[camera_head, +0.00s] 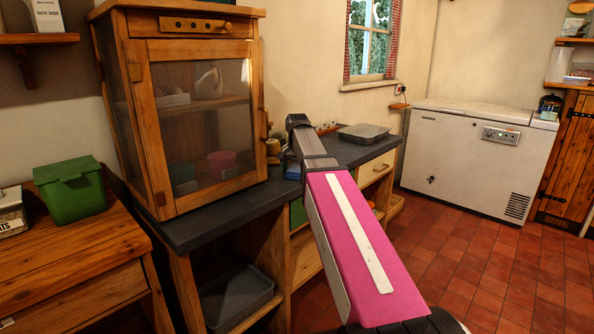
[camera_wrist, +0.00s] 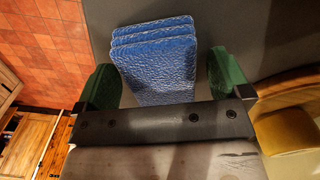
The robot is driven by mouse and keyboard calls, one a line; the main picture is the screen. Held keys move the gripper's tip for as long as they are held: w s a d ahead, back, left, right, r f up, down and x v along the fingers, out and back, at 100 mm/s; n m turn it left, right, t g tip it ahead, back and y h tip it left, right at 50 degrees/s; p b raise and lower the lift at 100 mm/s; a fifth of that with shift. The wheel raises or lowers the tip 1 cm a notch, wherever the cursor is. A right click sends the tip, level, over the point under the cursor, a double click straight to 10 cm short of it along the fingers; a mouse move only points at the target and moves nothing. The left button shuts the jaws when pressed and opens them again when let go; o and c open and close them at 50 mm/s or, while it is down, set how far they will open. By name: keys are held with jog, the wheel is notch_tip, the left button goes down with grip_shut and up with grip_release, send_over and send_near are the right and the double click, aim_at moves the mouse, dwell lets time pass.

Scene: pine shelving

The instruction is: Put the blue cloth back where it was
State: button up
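The blue cloth (camera_wrist: 153,55) is folded in several layers with a quilted-looking surface. In the wrist view it lies between the two green fingers of my gripper (camera_wrist: 163,62), against a dark grey surface. The fingers stand wide apart, with a narrow gap on the right side of the cloth and little or none on the left. The cloth's near end is hidden behind the gripper body. In the head view a small blue patch (camera_head: 292,170) shows on the dark counter (camera_head: 233,206), left of my arm; the gripper itself is mostly hidden there.
A wooden cabinet with a mesh door (camera_head: 205,120) stands on the counter at left. A grey tray (camera_head: 363,133) lies toward the counter's far end. A yellowish round item (camera_wrist: 286,130) is close to the right finger. A white chest freezer (camera_head: 470,150) stands beyond.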

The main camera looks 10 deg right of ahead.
aim_at(297, 168)
notch_tip(297, 168, up, 12)
dwell(0.7)
